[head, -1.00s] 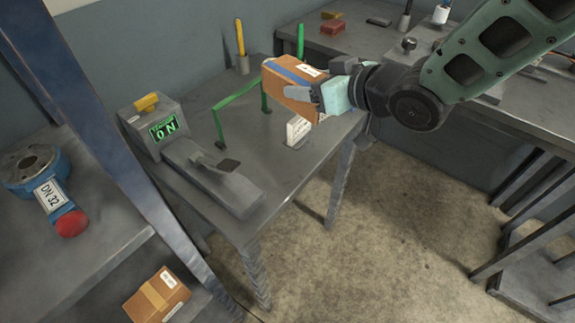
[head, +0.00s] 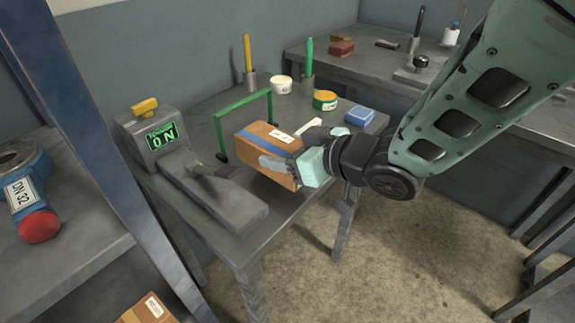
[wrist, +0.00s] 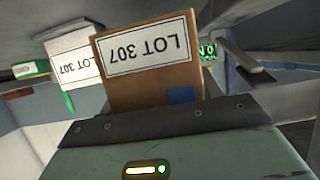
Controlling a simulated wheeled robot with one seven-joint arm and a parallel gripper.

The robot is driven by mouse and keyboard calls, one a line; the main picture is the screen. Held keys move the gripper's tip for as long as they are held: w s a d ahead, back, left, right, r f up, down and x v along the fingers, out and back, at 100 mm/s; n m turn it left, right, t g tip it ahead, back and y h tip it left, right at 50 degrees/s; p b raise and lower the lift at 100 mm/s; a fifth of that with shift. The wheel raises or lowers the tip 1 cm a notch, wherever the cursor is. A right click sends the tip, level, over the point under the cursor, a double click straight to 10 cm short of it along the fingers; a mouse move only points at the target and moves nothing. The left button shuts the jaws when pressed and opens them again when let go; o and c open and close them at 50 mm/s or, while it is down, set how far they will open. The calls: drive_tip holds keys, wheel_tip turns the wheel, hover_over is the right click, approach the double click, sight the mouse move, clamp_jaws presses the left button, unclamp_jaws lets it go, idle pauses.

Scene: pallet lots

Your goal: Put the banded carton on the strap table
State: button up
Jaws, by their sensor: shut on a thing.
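The brown carton with a blue band (head: 264,149) is held level over the strap table (head: 210,103), beside the grey strapping machine and the green wire arch (head: 243,118). I cannot tell whether its underside touches the tabletop. My gripper (head: 306,160) is shut on its right end. In the wrist view the carton (wrist: 150,85) shows a label reading LOT 307, upside down, and a patch of blue band.
The grey machine (head: 215,190) has a lit ON display (head: 160,140). Another carton (head: 147,309) lies on the lower left shelf below a blue valve (head: 28,190). A blue post (head: 100,165) stands at left.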

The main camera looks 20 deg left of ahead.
drive_tip(key=shift+f, duration=1.7)
drive_tip(key=shift+f, duration=0.15)
drive_tip(key=o, duration=1.1)
drive_tip(key=shift+c, duration=0.2)
drive_tip(key=shift+d+r, duration=0.15)
drive_tip(key=shift+r, duration=0.05)
drive_tip(key=v, duration=1.1)
drive_tip(key=shift+s+d, duration=0.2)
drive_tip(key=shift+d, duration=0.05)
drive_tip(key=shift+r, duration=0.1)
